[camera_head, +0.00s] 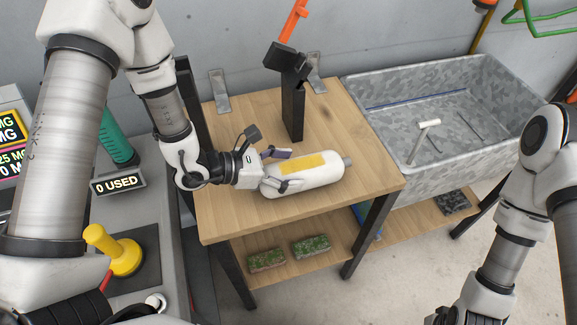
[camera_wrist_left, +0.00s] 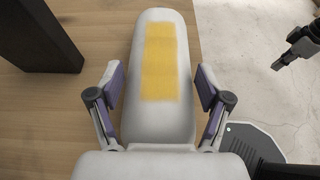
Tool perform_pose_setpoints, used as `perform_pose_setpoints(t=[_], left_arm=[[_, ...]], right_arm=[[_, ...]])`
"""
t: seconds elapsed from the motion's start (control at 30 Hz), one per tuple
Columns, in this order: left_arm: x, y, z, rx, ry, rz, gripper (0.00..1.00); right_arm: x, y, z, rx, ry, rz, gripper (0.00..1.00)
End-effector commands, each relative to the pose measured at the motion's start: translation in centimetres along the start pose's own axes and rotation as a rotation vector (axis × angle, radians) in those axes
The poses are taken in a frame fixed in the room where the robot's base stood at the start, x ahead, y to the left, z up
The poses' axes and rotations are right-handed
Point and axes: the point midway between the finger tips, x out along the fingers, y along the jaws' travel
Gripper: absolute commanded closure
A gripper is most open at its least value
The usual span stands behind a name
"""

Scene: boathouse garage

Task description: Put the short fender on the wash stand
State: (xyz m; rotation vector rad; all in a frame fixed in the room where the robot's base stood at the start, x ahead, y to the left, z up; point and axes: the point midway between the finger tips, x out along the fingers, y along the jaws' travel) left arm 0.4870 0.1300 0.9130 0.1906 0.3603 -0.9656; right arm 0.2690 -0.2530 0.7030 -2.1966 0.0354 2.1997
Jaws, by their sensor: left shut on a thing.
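The short fender (camera_head: 318,170) is a white rounded cylinder with a yellow patch on top. It lies on its side over the wooden top of the wash stand (camera_head: 365,150), near the front edge; I cannot tell whether it touches the wood. My left gripper (camera_head: 287,169) is shut on its left end, one finger on each side. In the left wrist view the fender (camera_wrist_left: 160,120) runs lengthwise between the two fingers (camera_wrist_left: 160,95). My right arm shows at the right of the head view, but its gripper is out of that view.
A black post (camera_head: 293,108) stands on the stand behind the fender. A grey sink (camera_head: 440,115) with a tap adjoins on the right. Two green-topped blocks (camera_head: 311,246) lie on the lower shelf. A grey counter with a yellow knob (camera_head: 122,254) is at left.

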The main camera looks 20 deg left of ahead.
Motion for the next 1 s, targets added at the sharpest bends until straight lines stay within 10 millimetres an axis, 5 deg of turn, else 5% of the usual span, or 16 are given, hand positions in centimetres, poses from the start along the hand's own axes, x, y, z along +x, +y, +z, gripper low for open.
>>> perform_pose_setpoints(t=[0.7,0.73,0.8,1.0], left_arm=[[0.24,0.02,-0.55,0.000,-0.002,0.000,0.74],[0.23,0.02,-0.52,0.000,-0.002,0.000,0.19],[0.21,0.02,-0.47,0.000,-0.001,0.000,0.00],[0.21,0.01,-0.50,0.000,-0.001,0.000,0.00]], right_arm=[[0.69,0.00,-0.01,0.000,0.000,0.000,1.00],[0.68,0.00,0.00,0.000,0.000,0.000,1.00],[0.61,0.00,-0.01,0.000,0.000,0.000,1.00],[0.61,0.00,-0.01,0.000,0.000,0.000,1.00]])
